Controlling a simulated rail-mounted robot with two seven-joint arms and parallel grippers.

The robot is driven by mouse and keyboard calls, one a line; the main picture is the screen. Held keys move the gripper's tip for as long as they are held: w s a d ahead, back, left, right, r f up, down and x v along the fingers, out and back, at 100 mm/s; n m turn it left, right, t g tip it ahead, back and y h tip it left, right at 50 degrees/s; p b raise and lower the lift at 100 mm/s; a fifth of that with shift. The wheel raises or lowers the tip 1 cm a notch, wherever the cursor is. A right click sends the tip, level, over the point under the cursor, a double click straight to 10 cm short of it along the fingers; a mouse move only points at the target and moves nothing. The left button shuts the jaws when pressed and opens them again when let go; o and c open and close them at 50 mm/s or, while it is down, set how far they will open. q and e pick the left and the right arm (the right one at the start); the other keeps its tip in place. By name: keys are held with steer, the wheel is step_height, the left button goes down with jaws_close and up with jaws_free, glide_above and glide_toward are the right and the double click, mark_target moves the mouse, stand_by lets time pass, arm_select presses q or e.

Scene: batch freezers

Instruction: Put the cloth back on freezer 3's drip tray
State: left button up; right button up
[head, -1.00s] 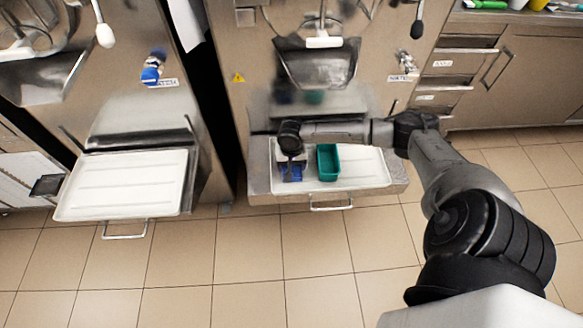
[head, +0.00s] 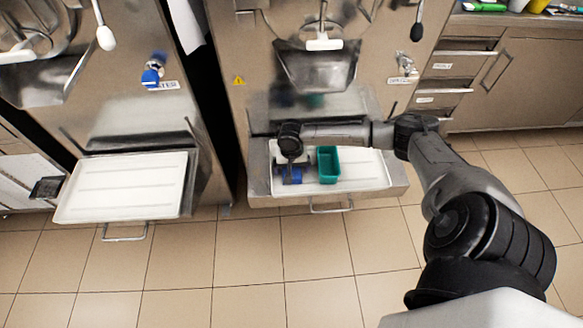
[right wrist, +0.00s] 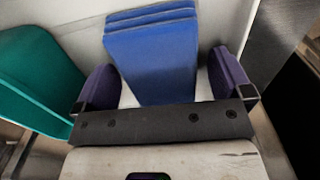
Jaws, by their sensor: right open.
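A folded blue cloth (right wrist: 152,58) lies in layers on the white drip tray (head: 358,168) of the freezer at the centre. It also shows small in the head view (head: 292,177), at the tray's left part. My right gripper (right wrist: 164,80) reaches down over it, its purple fingers apart on either side of the cloth's near end. A gap shows between the cloth and the right finger; I cannot tell whether the left finger touches. In the head view the gripper (head: 292,168) partly covers the cloth. My left gripper is not in view.
A teal container (head: 328,164) stands on the same tray, just right of the cloth; it also shows in the right wrist view (right wrist: 38,80). The left freezer's white tray (head: 120,188) is empty. The tiled floor in front is clear.

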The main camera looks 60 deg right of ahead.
step_height(320, 180, up, 11)
steer(key=p, duration=0.5)
steer(key=s+a+f+n+t+y, duration=0.1)
steer(key=s+a+f+n, duration=0.15)
steer(key=a, duration=0.55)
steer(key=s+a+f+n, duration=0.2)
steer(key=s+a+n, duration=0.2)
steer(key=a, duration=0.4)
steer(key=s+a+f+n+t+y, duration=0.1)
steer(key=s+a+f+n, duration=0.25)
steer(key=a, duration=0.35)
steer(key=s+a+r+n+h, duration=0.1)
steer(key=s+a+r, duration=0.1)
steer(key=s, duration=0.3)
steer(key=s+a+r+n+t, duration=0.1)
steer(key=s+r+n, duration=0.1)
steer(key=s, duration=0.3)
steer(key=shift+a+r+t+h, duration=0.3)
steer(key=shift+a+r+h, duration=0.1)
steer(key=shift+r, duration=0.45)
